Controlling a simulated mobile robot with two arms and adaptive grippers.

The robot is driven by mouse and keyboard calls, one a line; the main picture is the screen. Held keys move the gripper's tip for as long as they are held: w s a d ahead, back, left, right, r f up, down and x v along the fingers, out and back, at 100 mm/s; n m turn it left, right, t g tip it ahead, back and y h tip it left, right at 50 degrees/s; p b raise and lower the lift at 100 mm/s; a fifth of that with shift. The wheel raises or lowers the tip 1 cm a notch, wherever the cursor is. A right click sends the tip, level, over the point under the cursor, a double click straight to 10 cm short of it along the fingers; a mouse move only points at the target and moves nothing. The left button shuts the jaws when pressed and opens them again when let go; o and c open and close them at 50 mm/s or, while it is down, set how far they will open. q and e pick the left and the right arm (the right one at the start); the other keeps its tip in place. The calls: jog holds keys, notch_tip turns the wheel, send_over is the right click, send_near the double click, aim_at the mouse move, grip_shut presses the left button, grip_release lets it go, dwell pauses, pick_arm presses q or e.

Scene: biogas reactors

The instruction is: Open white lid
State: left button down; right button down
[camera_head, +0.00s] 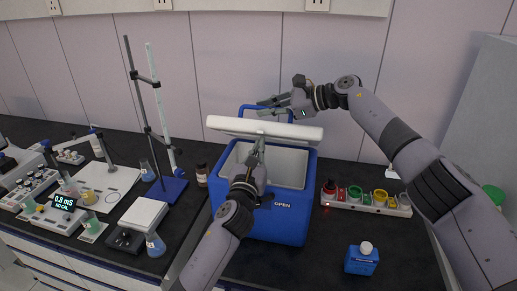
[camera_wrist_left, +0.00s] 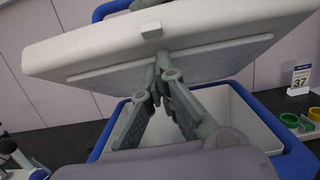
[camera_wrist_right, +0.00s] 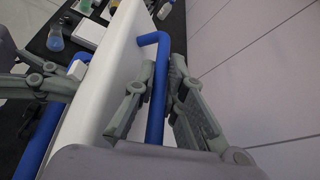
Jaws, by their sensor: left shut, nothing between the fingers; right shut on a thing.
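The white lid (camera_head: 265,130) is raised and tilted above the blue cooler box (camera_head: 275,228), whose pale inside shows below it. The lid's underside shows in the left wrist view (camera_wrist_left: 190,62). My left gripper (camera_head: 260,142) is shut and empty, its tips at the lid's underside near the front edge; I cannot tell whether they touch it. My right gripper (camera_head: 268,107) is behind the lid, shut on the blue handle (camera_wrist_right: 156,95), whose bar runs between its fingers in the right wrist view. The handle is partly hidden in the head view.
Glassware and instruments fill the left bench. The wall is close behind.

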pick_arm(q)
jog(key=shift+w+r, duration=0.45)
jog(key=shift+r, duration=0.35)
pick_arm(e)
jog(key=shift+a+f, duration=0.15)
jog(key=c, duration=2.1)
grip_release()
pick_arm(q)
jog(key=shift+d+r, duration=0.15)
pick_arm(e)
jog(key=shift+o, duration=0.9)
jog(key=shift+s+f, duration=0.1)
